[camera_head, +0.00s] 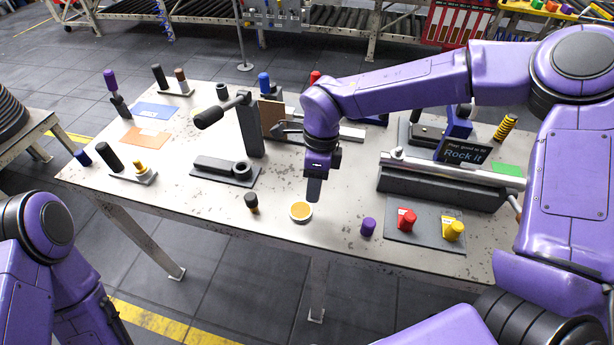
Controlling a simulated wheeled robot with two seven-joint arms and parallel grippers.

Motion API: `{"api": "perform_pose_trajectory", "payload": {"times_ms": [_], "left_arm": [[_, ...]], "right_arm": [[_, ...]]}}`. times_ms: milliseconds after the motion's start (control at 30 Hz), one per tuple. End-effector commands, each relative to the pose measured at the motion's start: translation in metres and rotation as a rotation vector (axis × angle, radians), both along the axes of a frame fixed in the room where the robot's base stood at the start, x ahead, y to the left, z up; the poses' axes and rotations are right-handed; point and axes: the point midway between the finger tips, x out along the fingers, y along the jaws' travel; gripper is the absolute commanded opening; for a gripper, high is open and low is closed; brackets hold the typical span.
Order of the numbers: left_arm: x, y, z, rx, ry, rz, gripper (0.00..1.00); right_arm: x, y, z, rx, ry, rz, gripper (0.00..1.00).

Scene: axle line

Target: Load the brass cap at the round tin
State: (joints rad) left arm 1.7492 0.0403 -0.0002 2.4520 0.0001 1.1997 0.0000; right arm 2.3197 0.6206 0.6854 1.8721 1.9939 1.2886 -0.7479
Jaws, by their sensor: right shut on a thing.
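A round tin (301,212) with a pale rim and an amber top or filling stands near the front edge of the table. My right gripper (313,195) points down just behind and above it, shut. A narrow dark piece shows at its tip; I cannot tell whether it is finger or held thing, and the grip itself is hidden. I cannot pick out the brass cap for certain. A small black piece with a brass-coloured lower end (251,203) stands left of the tin. My left arm shows at the lower left, its gripper out of view.
A purple cylinder (368,227) stands right of the tin, beside a grey mat (400,235) with red and yellow pieces. A dark block with a ring (226,168) and an upright post (249,130) stand to the left.

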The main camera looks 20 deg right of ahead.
Motion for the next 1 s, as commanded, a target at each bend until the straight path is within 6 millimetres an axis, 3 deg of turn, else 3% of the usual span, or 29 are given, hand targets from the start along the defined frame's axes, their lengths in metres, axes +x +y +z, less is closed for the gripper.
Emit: {"api": "perform_pose_trajectory", "payload": {"times_ms": [100, 200, 333, 567, 1000], "left_arm": [[0.001, 0.0, 0.009, 0.0, -0.002, -0.001, 0.71], [0.001, 0.0, 0.012, 0.0, -0.004, 0.0, 0.71], [0.001, 0.0, 0.014, 0.0, -0.004, 0.0, 0.71], [0.001, 0.0, 0.009, 0.0, -0.002, 0.0, 0.71], [0.002, 0.0, -0.036, 0.0, -0.004, 0.0, 0.71]], "right_arm": [[0.002, 0.006, 0.006, 0.046, 0.034, -0.375, 0.02], [0.002, 0.012, 0.009, 0.079, 0.047, -0.63, 0.02], [0.002, 0.015, 0.01, 0.108, 0.051, -0.837, 0.02], [0.002, 0.016, 0.004, 0.119, 0.052, -0.924, 0.02], [0.003, 0.016, -0.047, 0.118, 0.051, -0.92, 0.02]]}}
